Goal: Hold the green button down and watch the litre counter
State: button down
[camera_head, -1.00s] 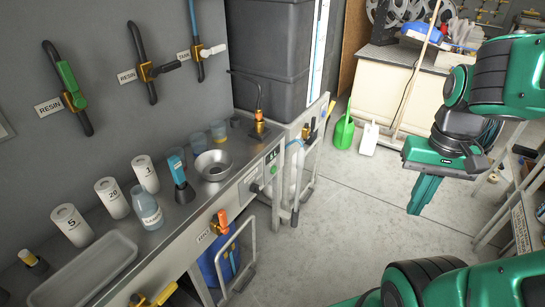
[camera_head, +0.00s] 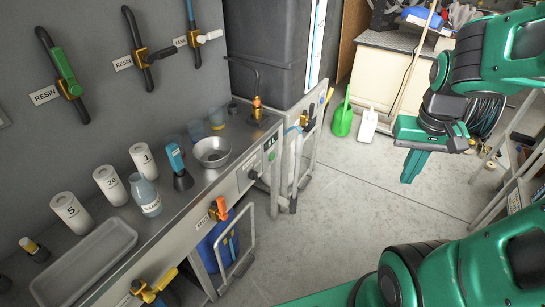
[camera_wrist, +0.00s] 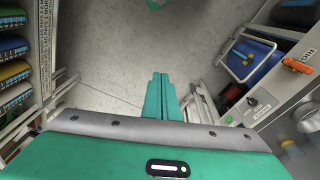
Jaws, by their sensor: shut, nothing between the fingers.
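The green button (camera_head: 271,156) is small and sits on the front panel of the steel bench, at its right end. In the wrist view my gripper's closed fingers (camera_wrist: 160,76) show at the centre, with the panel's black knob (camera_wrist: 251,101) off to the right.
The steel bench (camera_head: 190,203) carries a funnel (camera_head: 212,151), white numbered cylinders (camera_head: 111,185) and a tray (camera_head: 85,262). A grey rail frame (camera_head: 299,165) stands at its right end. An orange-handled valve (camera_head: 220,208) juts from the front. Floor between bench and gripper is clear.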

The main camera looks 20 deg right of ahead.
aim_at(273, 157)
jog(key=w+d+f+n+t+h, duration=0.15)
jog(key=w+f, duration=0.35)
jog(key=w, duration=0.6)
jog(key=w+d+f+n+t+h, duration=0.1)
jog(key=w+d+f+n+t, duration=0.3)
jog(key=w, duration=0.6)
jog(key=w+a+f+m+t+h, duration=0.1)
jog(key=w+f, duration=0.5)
jog(key=w, duration=0.5)
jog(key=w+a+f+n+t, duration=0.3)
jog(key=w+a+f+t, duration=0.15)
jog(key=w+f, duration=0.35)
jog(key=a+f+n+t+y, duration=0.2)
jog(key=a+f+n+y, duration=0.1)
jog(key=a+f, duration=0.6)
jog(key=shift+s+a+f+n+t+y, duration=0.2)
jog(key=shift+a+f+n+t+y, duration=0.2)
jog(key=shift+f+y, duration=0.45)
jog(key=shift+w+f, duration=0.1)
jog(key=w+a, duration=0.5)
jog(key=w, duration=0.1)
jog(key=shift+w+a, duration=0.25)
jog(key=shift+a, duration=0.15)
jog(key=shift+w+a, duration=0.65)
jog(key=shift+a, duration=0.05)
dwell(0.5)
